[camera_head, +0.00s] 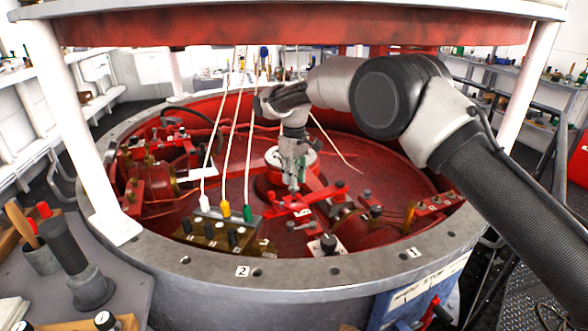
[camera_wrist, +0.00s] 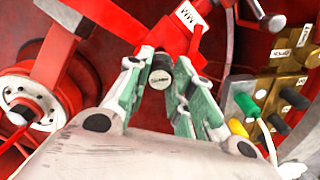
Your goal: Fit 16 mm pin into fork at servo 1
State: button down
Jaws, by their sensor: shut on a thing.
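My gripper (camera_head: 295,183) reaches down into the red well, over a red lever linkage (camera_head: 318,198). In the wrist view its green-padded fingers (camera_wrist: 160,76) are shut on a short dark pin with a grey end face (camera_wrist: 160,79). The pin lies right at a red forked piece (camera_wrist: 179,38) that bears a white label. Its far end is hidden, so I cannot tell whether it is in the fork or only over it. The pin is too small to make out in the head view.
A valve block with white, yellow and green plugs (camera_head: 224,208) stands left of my gripper; its brass part also shows in the wrist view (camera_wrist: 290,62). A red spool-like part (camera_wrist: 25,112) is at left there. The grey rim (camera_head: 335,281), with plates 1 and 2, and white posts surround the well.

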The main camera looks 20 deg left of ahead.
jog(key=shift+f, duration=0.35)
jog(key=shift+d+f, duration=0.1)
jog(key=shift+f, duration=1.7)
dwell(0.9)
jog(key=c, duration=1.2)
grip_release()
jog(key=shift+o, duration=0.2)
notch_tip(320, 180, up, 8)
jog(key=shift+f, duration=0.25)
